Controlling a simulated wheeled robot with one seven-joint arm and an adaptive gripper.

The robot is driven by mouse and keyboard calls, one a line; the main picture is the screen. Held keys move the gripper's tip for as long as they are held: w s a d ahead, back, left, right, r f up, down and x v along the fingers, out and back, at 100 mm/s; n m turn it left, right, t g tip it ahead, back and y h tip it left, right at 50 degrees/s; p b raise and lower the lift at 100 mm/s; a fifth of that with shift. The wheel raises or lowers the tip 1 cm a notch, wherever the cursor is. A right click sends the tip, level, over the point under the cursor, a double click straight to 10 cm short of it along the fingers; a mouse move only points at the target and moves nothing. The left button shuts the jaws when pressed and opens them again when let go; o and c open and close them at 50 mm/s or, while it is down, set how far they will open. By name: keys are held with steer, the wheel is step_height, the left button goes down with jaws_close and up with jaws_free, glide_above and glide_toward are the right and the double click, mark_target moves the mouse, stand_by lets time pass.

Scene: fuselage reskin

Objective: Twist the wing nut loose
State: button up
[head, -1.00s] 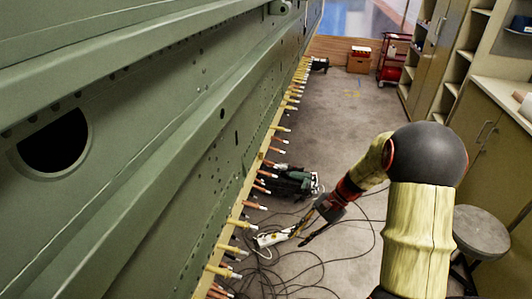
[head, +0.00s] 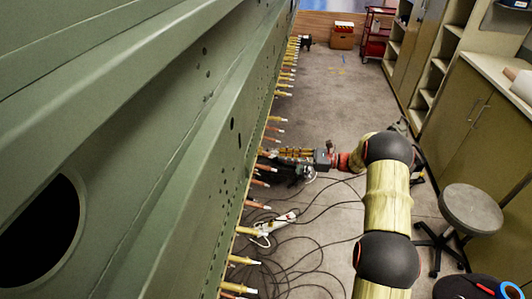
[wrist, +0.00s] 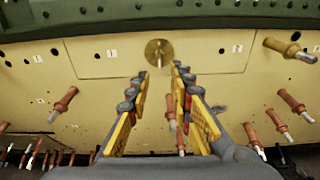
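A round brass fitting (wrist: 159,48) sits on the yellow panel, centred near the top of the wrist view. A small pale piece, likely the wing nut (wrist: 159,60), stands out from its middle. My gripper (wrist: 158,76) is open, its two yellow-and-grey fingers apart below and either side of the fitting, with nothing seen between the fingertips. I cannot tell the exact gap to the nut. In the head view my gripper (head: 285,153) reaches left to the lower edge of the green fuselage, where the nut cannot be made out.
Copper and yellow pin fasteners, such as a copper one (wrist: 63,104), stick out around the fitting. Cables (head: 300,255) and a white power strip (head: 272,227) lie on the floor below. A stool (head: 470,209) and cabinets stand at right.

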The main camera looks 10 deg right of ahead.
mark_target(260, 151)
steer(key=x, duration=0.7)
steer(key=shift+a+b, duration=0.4)
steer(key=shift+b, duration=0.05)
steer(key=shift+w, duration=0.1)
steer(key=shift+f, duration=0.1)
jaws_close()
